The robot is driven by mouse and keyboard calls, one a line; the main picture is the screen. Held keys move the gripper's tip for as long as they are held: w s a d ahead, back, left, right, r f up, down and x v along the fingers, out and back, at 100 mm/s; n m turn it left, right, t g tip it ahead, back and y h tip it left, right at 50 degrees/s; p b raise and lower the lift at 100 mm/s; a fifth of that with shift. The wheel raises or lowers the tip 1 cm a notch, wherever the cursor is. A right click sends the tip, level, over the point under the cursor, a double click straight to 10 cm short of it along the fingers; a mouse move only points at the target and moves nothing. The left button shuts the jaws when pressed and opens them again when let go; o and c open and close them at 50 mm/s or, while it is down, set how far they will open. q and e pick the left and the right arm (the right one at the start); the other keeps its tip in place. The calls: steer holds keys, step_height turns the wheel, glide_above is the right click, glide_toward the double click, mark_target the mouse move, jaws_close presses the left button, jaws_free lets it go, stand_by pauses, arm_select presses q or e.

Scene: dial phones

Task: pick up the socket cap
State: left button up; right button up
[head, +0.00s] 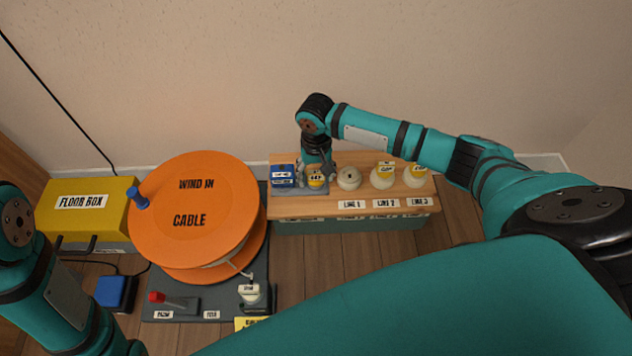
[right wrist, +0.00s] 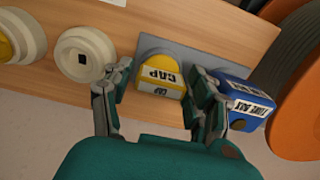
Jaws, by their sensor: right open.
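The socket cap (right wrist: 160,76) is yellow, with white labels reading CAP. It sits on a grey pad at the left of the wooden shelf, and also shows in the head view (head: 317,181). My right gripper (right wrist: 153,88) is open, with one finger on each side of the cap. I cannot tell whether either finger touches it. In the head view the right gripper (head: 317,168) is above the cap and partly hides it. My left arm shows at the left edge; its gripper is out of view.
A blue labelled box (right wrist: 245,103) stands close beside one finger; it also shows in the head view (head: 283,176). A bare cream socket (head: 348,178) is right of the cap, then two sockets with yellow tops (head: 384,175). An orange cable reel (head: 195,205) stands left.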

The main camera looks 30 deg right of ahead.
steer(key=shift+f, duration=0.15)
steer(key=c, duration=0.7)
